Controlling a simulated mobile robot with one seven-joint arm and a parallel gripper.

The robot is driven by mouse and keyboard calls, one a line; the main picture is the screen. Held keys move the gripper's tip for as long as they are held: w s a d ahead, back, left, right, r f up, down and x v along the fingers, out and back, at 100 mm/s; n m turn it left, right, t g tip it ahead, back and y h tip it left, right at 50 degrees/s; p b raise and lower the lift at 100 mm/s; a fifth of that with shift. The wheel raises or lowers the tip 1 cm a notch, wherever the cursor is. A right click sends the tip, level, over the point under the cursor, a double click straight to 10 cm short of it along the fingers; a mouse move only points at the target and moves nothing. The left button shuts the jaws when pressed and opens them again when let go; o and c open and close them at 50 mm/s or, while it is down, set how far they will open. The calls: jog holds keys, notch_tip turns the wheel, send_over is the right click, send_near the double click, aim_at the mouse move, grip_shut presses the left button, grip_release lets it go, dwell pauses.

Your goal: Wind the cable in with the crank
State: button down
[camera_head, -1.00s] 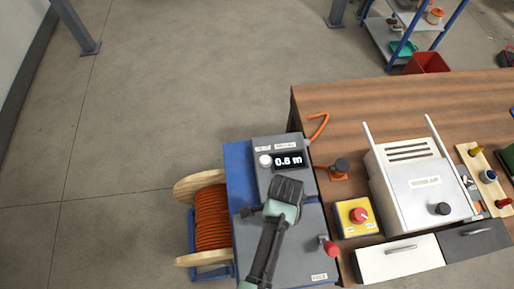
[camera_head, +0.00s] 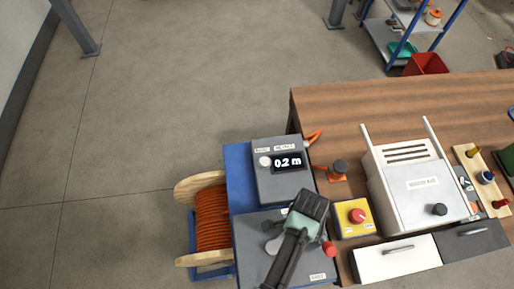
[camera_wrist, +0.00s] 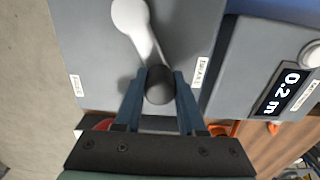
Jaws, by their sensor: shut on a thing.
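The orange cable (camera_head: 211,218) is wound on a wooden-flanged drum (camera_head: 200,187) at the left of the grey winder box (camera_head: 262,226). A short orange cable end (camera_head: 314,137) shows at the bench's left edge, beside the display box. The display (camera_head: 289,162) reads 0.2 m; it also shows in the wrist view (camera_wrist: 283,88). My gripper (camera_wrist: 160,88) is shut on the dark knob (camera_wrist: 160,86) of the crank, whose pale grey arm (camera_wrist: 138,28) runs up from it in the wrist view. In the head view my gripper (camera_head: 312,205) hides the knob.
A red knob (camera_head: 330,249) stands at the winder box's right edge, close to my gripper. A yellow box with a red button (camera_head: 357,216), an orange fitting with a dark knob (camera_head: 338,168) and a white machine (camera_head: 421,187) stand on the wooden bench.

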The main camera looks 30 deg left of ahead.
jog(key=shift+s+d+p, duration=0.4)
jog(key=shift+s+d, duration=0.3)
jog(key=shift+d, duration=0.1)
jog(key=shift+s+d+p, duration=0.4)
jog(key=shift+s+d, duration=0.2)
jog(key=shift+c, duration=2.1)
grip_release()
jog(key=shift+w, duration=0.1)
jog(key=shift+r, duration=0.1)
notch_tip(320, 180, up, 13)
jog(key=shift+b, duration=0.45)
